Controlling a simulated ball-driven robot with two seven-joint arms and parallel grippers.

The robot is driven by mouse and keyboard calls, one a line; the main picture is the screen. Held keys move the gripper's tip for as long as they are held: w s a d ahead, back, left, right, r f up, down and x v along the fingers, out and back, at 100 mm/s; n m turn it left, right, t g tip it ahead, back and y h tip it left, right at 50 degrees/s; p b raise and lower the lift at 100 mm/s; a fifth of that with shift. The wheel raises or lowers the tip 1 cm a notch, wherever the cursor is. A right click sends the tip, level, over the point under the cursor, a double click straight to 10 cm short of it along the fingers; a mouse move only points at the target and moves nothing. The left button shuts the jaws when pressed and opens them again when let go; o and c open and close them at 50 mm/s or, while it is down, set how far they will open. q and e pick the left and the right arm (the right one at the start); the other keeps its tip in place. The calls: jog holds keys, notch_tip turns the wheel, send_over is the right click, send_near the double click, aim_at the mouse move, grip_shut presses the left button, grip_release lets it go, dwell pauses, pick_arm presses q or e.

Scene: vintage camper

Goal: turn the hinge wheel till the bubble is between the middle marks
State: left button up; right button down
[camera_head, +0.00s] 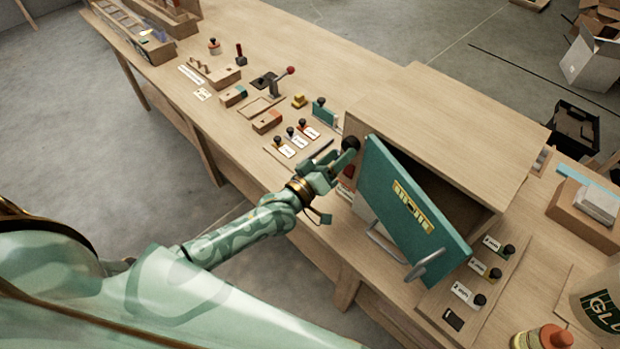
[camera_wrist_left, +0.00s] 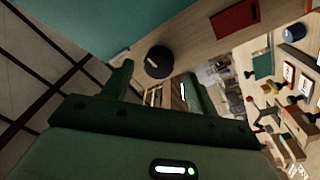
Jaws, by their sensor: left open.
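The hinge wheel, a dark round knob (camera_head: 351,143), sits on the front of the wooden cabinet beside the teal door's hinge edge. In the left wrist view the dark knob (camera_wrist_left: 158,62) has a white mark and lies just beyond my fingertips. The teal door (camera_head: 395,190) stands ajar and carries a yellow level (camera_head: 412,207) with dark marks; the bubble is too small to make out. My left gripper (camera_head: 340,163) is open at the knob. In the wrist view the gripper (camera_wrist_left: 154,75) has its fingers apart, with the knob ahead between them; contact cannot be told.
The wooden cabinet (camera_head: 450,120) stands on a long workbench (camera_head: 270,40). Small labelled blocks with dark knobs (camera_head: 480,268) lie right of the door. A red-knobbed lever (camera_head: 290,70) and several blocks line the bench to the left. The door's metal handle (camera_head: 430,265) projects forward.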

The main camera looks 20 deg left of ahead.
pick_arm(q)
jog(key=b+v, duration=0.1)
jog(key=v, duration=1.2)
jog(key=shift+s, duration=0.2)
